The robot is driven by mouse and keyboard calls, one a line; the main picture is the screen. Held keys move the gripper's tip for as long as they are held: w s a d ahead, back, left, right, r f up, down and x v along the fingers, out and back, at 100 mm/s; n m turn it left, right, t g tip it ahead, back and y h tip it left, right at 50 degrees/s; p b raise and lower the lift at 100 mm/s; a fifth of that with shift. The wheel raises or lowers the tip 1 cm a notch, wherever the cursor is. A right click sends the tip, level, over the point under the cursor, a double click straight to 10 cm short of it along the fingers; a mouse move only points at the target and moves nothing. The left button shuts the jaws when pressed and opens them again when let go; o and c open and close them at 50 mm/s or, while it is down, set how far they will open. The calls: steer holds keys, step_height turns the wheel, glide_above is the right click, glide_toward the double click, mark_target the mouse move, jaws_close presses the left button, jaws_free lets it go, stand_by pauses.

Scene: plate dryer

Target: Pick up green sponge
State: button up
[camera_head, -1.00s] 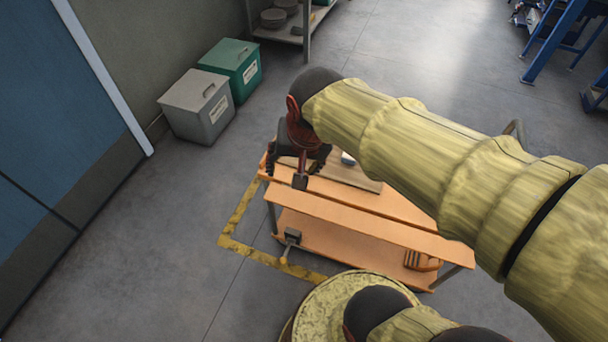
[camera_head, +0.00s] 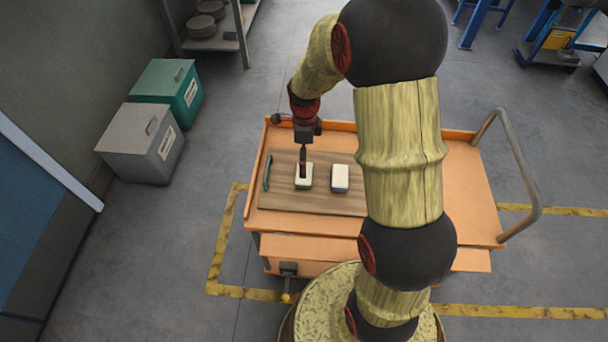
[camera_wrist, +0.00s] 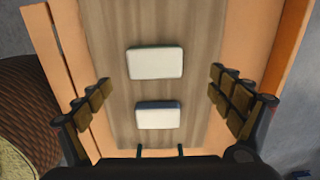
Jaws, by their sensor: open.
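The green sponge (camera_head: 304,184) lies on a wooden board (camera_head: 330,206) on the orange trolley in the head view. Its top is white and its lower edge green. The wrist view shows my gripper (camera_wrist: 160,80) with fingers wide apart and nothing held. There the blue-edged sponge (camera_wrist: 158,117) is lower and the other white-topped sponge (camera_wrist: 155,62) higher. Contact with either cannot be told.
The orange trolley (camera_head: 470,190) has a raised rim and a metal handle (camera_head: 530,185) at right. A thin dark green object (camera_head: 267,172) lies on the board's left. Grey (camera_head: 140,145) and green (camera_head: 167,90) bins stand on the floor at left.

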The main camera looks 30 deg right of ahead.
mark_target(305, 184)
steer(key=f+b, duration=0.1)
steer(key=f, duration=0.1)
steer(key=f+b, duration=0.1)
steer(key=f, duration=0.2)
steer(key=f+b, duration=0.1)
steer(key=f, duration=0.2)
steer(key=shift+s+a+b, duration=0.3)
steer(key=shift+s, duration=0.05)
steer(key=shift+r, duration=0.1)
steer(key=c, duration=0.3)
steer(key=c, duration=0.7)
steer(key=shift+c, duration=0.2)
